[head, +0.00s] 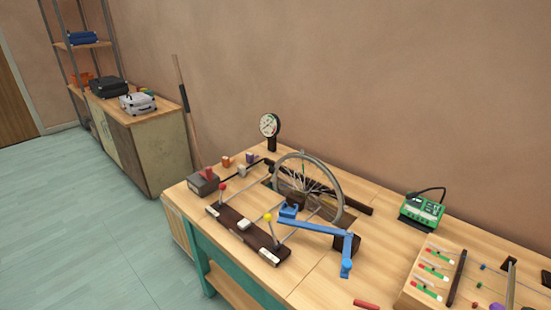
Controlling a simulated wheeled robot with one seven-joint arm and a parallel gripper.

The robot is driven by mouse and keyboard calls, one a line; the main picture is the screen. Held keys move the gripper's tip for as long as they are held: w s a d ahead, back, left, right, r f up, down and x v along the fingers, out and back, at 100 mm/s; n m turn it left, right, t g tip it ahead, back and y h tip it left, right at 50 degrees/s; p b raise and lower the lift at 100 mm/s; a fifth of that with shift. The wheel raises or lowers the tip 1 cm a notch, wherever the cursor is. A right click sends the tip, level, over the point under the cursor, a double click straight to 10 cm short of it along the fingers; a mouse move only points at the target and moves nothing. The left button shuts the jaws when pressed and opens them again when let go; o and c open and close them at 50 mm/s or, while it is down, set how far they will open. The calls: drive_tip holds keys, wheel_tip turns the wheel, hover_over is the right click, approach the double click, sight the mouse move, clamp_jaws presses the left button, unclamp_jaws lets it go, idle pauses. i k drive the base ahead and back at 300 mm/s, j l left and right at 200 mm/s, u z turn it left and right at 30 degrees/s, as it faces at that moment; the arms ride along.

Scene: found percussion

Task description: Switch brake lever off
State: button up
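A bench device with a spoked wheel (338,188) stands on the wooden workbench. Along its front left runs a dark base (233,231) carrying two upright levers. One lever has a red knob (222,187) toward the left end. The other has a yellow knob (268,217) nearer the right end. Small pale labels lie by both levers, but their text is too small to read, so I cannot tell which is the brake lever or its on/off state. A blue cranked bar (318,228) extends right from the device. My gripper is not in view.
A dark box with a red top (205,183), small blocks and a round dial gauge (269,126) stand left of and behind the wheel. A green device (422,211) and a wooden panel of coloured parts (432,273) occupy the right. Open floor lies left.

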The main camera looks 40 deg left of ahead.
sight(222, 187)
drive_tip(key=i+j+z, duration=0.1)
drive_tip(key=j, duration=0.65)
drive_tip(key=j+z, duration=0.15)
drive_tip(key=j, duration=0.6)
drive_tip(key=j+z, duration=0.1)
drive_tip(key=j, duration=0.65)
drive_tip(key=j+z, duration=0.15)
drive_tip(key=j, duration=0.6)
drive_tip(key=j+z, duration=0.1)
drive_tip(key=j, duration=0.65)
drive_tip(key=k+j+z, duration=0.15)
drive_tip(key=j, duration=0.6)
drive_tip(key=k+j+z, duration=0.1)
drive_tip(key=j, duration=0.65)
drive_tip(key=k+j+z, duration=0.15)
drive_tip(key=j, duration=0.6)
